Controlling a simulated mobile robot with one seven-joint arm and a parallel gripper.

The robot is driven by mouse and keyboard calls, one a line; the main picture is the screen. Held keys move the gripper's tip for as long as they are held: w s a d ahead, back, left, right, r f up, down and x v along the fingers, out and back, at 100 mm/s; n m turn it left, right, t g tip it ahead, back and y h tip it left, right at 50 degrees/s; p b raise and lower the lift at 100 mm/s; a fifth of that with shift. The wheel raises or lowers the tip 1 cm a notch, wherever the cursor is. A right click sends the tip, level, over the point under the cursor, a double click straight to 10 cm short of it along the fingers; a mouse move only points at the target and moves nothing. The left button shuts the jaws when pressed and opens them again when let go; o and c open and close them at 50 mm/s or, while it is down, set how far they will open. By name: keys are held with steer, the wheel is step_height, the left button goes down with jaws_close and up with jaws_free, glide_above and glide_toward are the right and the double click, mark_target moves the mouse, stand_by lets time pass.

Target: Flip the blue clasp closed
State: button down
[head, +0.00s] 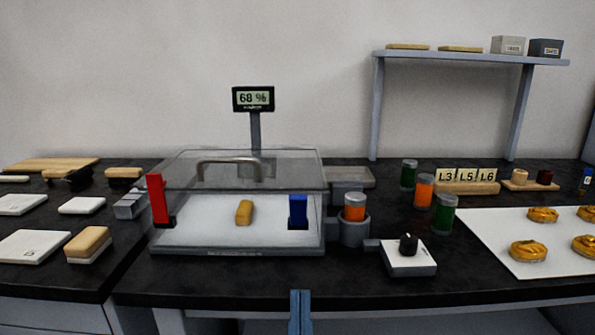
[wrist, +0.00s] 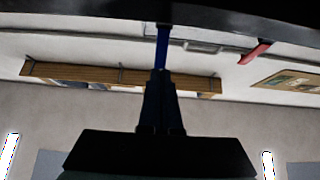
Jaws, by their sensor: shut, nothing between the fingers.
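The blue clasp (head: 298,208) is on the front right of the clear-lidded case (head: 240,251). In the head view it looks shorter than the red clasp (head: 157,198), which stands tall at the front left. The exact angle of the blue clasp is hard to tell. A blue bar, likely the same clasp (wrist: 162,42), shows just beyond my gripper (wrist: 160,74) in the wrist view; contact cannot be judged. My gripper is shut and empty. A blue-grey part at the head view's bottom, in line with the blue clasp, appears to be mine.
The case holds a yellow block (head: 244,212) under its lid. An orange-filled jar (head: 354,207) in a holder and a knob box (head: 408,256) stand close on the right. A display (head: 253,98) reads 68 %. The counter's front strip is clear.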

mark_target(297, 202)
steer(key=shift+g, duration=0.3)
steer(key=s+p, duration=0.2)
steer(key=p, duration=0.1)
steer(key=s+p, duration=0.1)
steer(key=p, duration=0.3)
steer(key=s+p, duration=0.2)
steer(key=p, duration=0.1)
steer(key=shift+s+a+r+p, duration=0.15)
steer(key=shift+s+r+p, duration=0.15)
steer(key=shift+r+p, duration=0.1)
steer(key=p+x, duration=0.1)
steer(key=x, duration=1.3)
steer(key=shift+r+p, duration=0.1)
steer(key=shift+p, duration=0.2)
